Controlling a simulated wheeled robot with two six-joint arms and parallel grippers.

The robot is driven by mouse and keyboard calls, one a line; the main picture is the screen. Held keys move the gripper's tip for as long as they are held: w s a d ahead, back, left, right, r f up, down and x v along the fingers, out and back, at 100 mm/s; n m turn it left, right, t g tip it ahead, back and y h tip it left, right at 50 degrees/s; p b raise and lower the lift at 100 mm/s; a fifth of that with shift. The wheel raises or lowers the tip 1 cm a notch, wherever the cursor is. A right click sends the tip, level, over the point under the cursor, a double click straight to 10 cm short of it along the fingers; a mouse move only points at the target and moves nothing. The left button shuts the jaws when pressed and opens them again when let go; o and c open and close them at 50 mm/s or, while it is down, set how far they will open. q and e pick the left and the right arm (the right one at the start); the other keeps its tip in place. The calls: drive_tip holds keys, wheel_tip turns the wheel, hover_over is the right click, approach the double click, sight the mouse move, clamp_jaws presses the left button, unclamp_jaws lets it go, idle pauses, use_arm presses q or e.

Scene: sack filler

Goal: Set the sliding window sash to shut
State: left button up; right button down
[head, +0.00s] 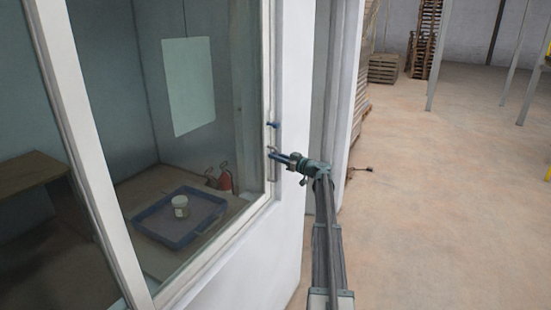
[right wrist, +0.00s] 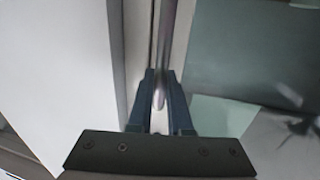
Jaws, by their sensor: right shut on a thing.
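The window sash (head: 268,80) is a glass pane in a pale frame, set in a white wall. An upright metal bar handle runs along its right edge and shows in the right wrist view (right wrist: 168,45). My right gripper (head: 274,154) is at that edge. In the right wrist view, its two dark blue fingers (right wrist: 160,88) are closed on the handle bar, one on each side. I cannot tell whether the sash is fully shut. My left gripper is out of view.
A white wall edge (head: 345,90) stands right of the window. Open floor (head: 450,190) lies to the right, with pallets (head: 383,69) far back.

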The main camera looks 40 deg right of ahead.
drive_tip(key=shift+d, duration=0.35)
drive_tip(key=c, duration=0.8)
unclamp_jaws()
drive_tip(key=shift+w, duration=0.1)
drive_tip(key=shift+c, duration=0.2)
drive_tip(key=shift+a, duration=0.1)
drive_tip(key=v, duration=1.4)
drive_tip(key=shift+a, duration=0.1)
